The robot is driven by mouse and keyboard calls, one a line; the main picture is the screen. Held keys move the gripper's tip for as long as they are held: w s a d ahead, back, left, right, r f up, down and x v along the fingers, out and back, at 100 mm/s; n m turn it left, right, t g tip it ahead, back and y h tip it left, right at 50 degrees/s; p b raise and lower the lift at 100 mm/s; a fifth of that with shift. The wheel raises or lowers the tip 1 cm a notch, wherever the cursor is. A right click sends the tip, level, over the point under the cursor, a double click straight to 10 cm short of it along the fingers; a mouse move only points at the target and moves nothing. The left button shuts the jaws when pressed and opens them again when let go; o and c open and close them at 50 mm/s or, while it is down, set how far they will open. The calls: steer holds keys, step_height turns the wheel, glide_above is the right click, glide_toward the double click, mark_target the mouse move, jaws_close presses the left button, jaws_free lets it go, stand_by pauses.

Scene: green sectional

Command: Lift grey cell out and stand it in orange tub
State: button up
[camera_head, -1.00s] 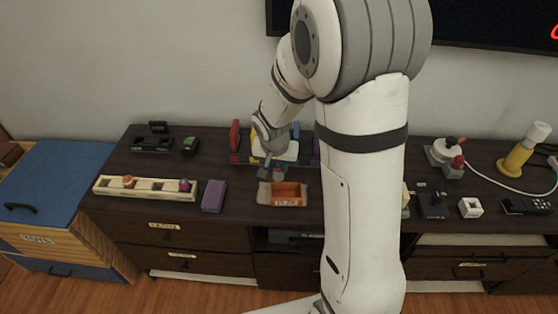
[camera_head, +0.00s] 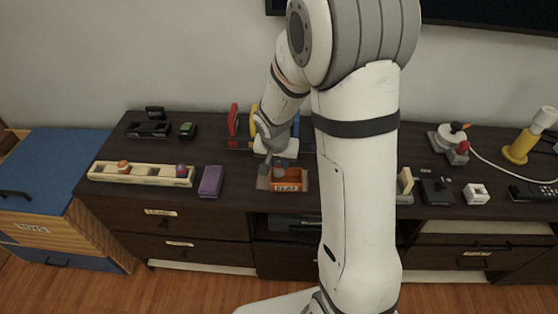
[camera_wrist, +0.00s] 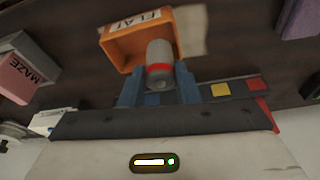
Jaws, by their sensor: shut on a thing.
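My gripper (camera_wrist: 159,85) has blue fingers and is shut on the grey cell (camera_wrist: 159,52), a small cylinder with a red band. In the wrist view the cell's far end overlaps the opening of the orange tub (camera_wrist: 118,53). I cannot tell whether it touches the tub's floor. In the head view the orange tub (camera_head: 289,186) stands near the front edge of the dark cabinet, with a label on its front. My gripper (camera_head: 277,158) is over its back left part, and the cell is mostly hidden there.
A purple box (camera_head: 210,181) and a long cream tray (camera_head: 140,179) stand left of the tub. Upright red (camera_head: 233,121) and yellow things stand behind my gripper. A black joystick box (camera_head: 437,191) and a white cube (camera_head: 476,194) are at the right.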

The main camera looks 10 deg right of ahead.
steer(key=shift+f+b, duration=1.65)
steer(key=shift+f, duration=0.1)
steer(key=o, duration=1.1)
steer(key=shift+p+v, duration=0.3)
steer(key=shift+v, duration=3.6)
